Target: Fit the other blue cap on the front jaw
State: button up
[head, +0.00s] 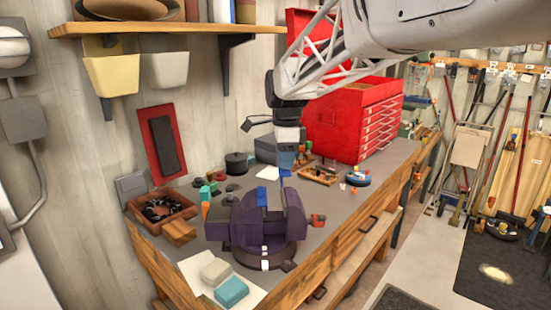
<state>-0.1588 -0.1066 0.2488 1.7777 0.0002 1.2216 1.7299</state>
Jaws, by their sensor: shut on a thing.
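A dark purple vise (241,229) stands on the bench, with one jaw at the left and the other jaw (295,214) at the right. A narrow blue cap (262,195) sits upright at the left jaw's inner face. My gripper (287,151) points down above the vise, over the right jaw. It is shut on a small blue piece (286,160), which looks like the other blue cap. The held piece is small and partly hidden by my fingers. I cannot tell whether it touches the right jaw.
A red tool chest (340,128) stands behind the vise at the right. A wooden box (160,209) is at the left. A teal block (231,291) lies on white paper in front. Small tools and a wooden tray (319,174) sit behind the vise. Shelf (160,28) overhangs at upper left.

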aim_at(286, 196)
jog(key=shift+f, duration=0.2)
jog(key=shift+f, duration=1.9)
jog(key=shift+f, duration=1.8)
dwell(1.5)
jog(key=shift+d+f, duration=0.1)
jog(key=shift+d, duration=0.05)
dwell(1.5)
jog(key=o, duration=0.9)
